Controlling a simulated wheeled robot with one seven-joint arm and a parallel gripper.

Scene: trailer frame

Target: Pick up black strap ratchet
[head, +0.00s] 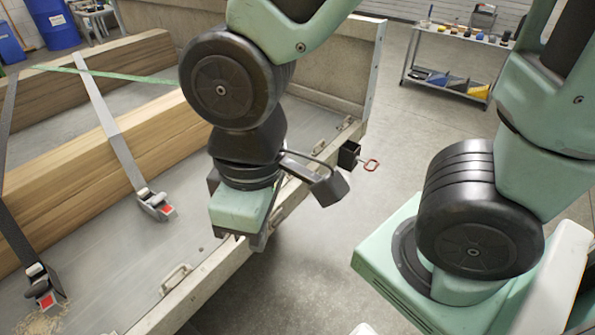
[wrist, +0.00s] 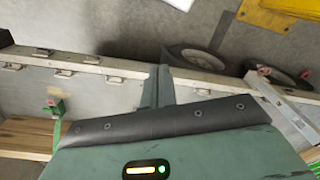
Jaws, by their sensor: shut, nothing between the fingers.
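Two dark ratchets with red parts lie on the trailer bed in the head view. One ratchet (head: 155,206) is at the end of a grey strap (head: 112,130) over the wooden beams. The other ratchet (head: 42,288) is at the lower left, on a darker strap (head: 18,235). A green strap ratchet (wrist: 55,106) shows at the left there.
Long wooden beams (head: 150,135) lie on the trailer bed, crossed by a green strap (head: 120,75). The side rail (head: 200,285) has metal loops (head: 176,280). A black bracket with a red handle (head: 370,165) juts beyond the rail. A tool cart (head: 450,65) stands behind. Wheels (wrist: 198,60) show in the wrist view.

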